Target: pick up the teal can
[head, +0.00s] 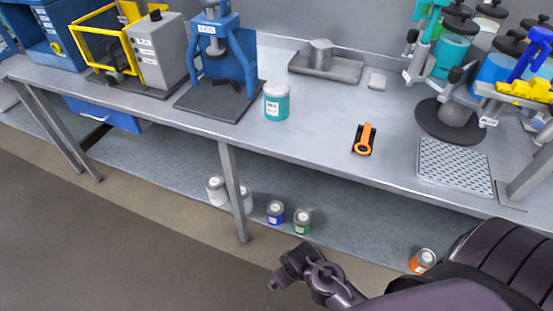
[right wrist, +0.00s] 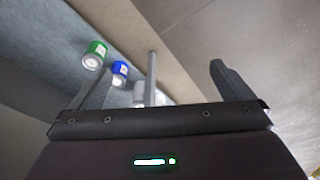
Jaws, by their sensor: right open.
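The teal can (head: 277,102), with a white lid and label, stands upright on the grey bench near its front edge, right of the blue press. My right gripper (head: 276,287) is low in front of the bench, well below and apart from the can. In the right wrist view my right gripper (right wrist: 155,85) has its fingers wide apart with nothing between them. The teal can does not show in that view. My left gripper is in neither view.
An orange and black tool (head: 364,139) lies right of the can. The blue press (head: 218,60) stands close on its left.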

